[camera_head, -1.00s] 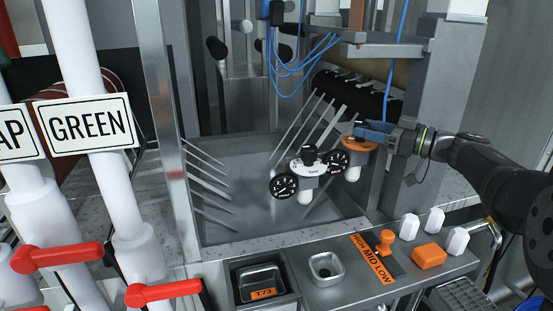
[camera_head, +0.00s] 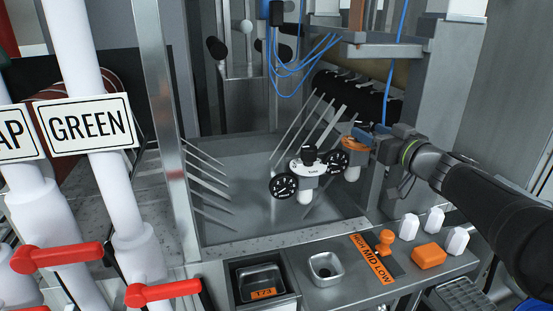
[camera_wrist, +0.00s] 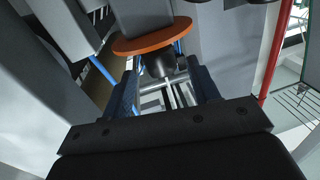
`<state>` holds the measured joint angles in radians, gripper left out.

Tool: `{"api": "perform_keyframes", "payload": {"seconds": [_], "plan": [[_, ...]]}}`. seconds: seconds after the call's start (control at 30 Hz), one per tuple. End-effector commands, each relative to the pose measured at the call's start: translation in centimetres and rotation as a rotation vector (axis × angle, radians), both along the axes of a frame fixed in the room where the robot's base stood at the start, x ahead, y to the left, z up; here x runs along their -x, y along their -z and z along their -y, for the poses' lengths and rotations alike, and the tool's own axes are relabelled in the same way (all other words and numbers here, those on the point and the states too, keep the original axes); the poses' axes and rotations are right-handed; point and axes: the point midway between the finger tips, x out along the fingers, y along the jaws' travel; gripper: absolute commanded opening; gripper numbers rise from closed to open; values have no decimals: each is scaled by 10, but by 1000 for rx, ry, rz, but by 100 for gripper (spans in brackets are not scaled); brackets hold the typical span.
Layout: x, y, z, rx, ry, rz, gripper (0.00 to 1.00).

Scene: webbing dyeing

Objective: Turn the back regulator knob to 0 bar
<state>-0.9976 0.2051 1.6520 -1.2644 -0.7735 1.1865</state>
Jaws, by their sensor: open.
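The back regulator with an orange disc (camera_head: 355,142) and a black gauge (camera_head: 338,161) stands at the right of the tank. My gripper (camera_head: 384,133), with blue fingers, is just right of it in the head view. In the wrist view the orange disc (camera_wrist: 152,38) lies beyond the fingertips. A round black knob (camera_wrist: 160,64) shows near the disc, between the fingers. My gripper (camera_wrist: 163,84) is open; I cannot tell whether a finger touches the knob. The knob's marks and setting cannot be read.
A front regulator with a white disc (camera_head: 308,166) stands close on the left. A grey post (camera_head: 420,110) rises beside my gripper. Below is a panel (camera_head: 330,290) with orange and white controls. Blue cables (camera_head: 300,62) hang above.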

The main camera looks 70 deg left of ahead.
Motion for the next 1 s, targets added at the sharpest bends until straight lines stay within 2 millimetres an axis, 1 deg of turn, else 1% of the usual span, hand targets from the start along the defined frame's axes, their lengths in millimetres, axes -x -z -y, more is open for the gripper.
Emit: {"api": "perform_keyframes", "payload": {"seconds": [0.03, 0.1, 0.4, 0.73, 0.8, 1.0], "plan": [[-2, -1, 11, -1, 2, 0, 55], [-5, 0, 26, -1, 3, 0, 55], [-14, -1, 84, -2, 1, 0, 55], [-22, 0, 138, 0, 1, -1, 55], [-21, 0, 126, 2, 20, 60, 55], [-23, -2, 104, 15, 90, 233, 55]]}}
